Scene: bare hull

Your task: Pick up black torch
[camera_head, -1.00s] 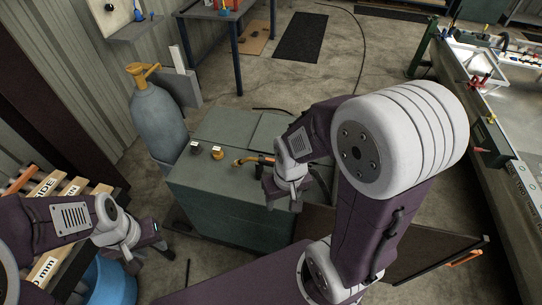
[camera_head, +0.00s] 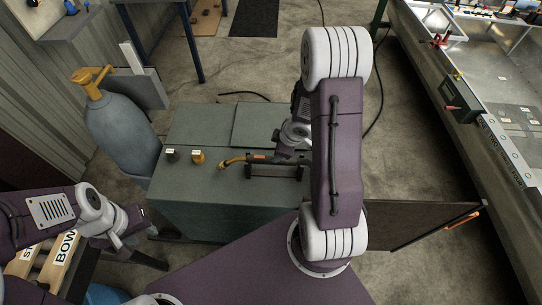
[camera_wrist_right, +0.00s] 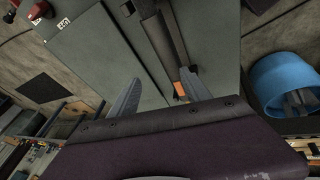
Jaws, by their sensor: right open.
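The black torch (camera_head: 235,160) lies on top of the green cabinet (camera_head: 200,200), its brass neck pointing left in the head view. Its dark handle runs right, partly hidden by my right gripper (camera_head: 274,174). The right wrist view shows the dark torch body (camera_wrist_right: 162,35) with an orange part, lying between the two grey fingers of my right gripper (camera_wrist_right: 161,76). These fingers are spread apart; I cannot tell whether they touch the torch. My left gripper (camera_head: 150,238) is in front of the cabinet's left side, away from the torch; its fingers look apart and empty.
A metal worktable (camera_head: 480,100) is at the right. A blue bin (camera_wrist_right: 290,82) shows in the wrist view.

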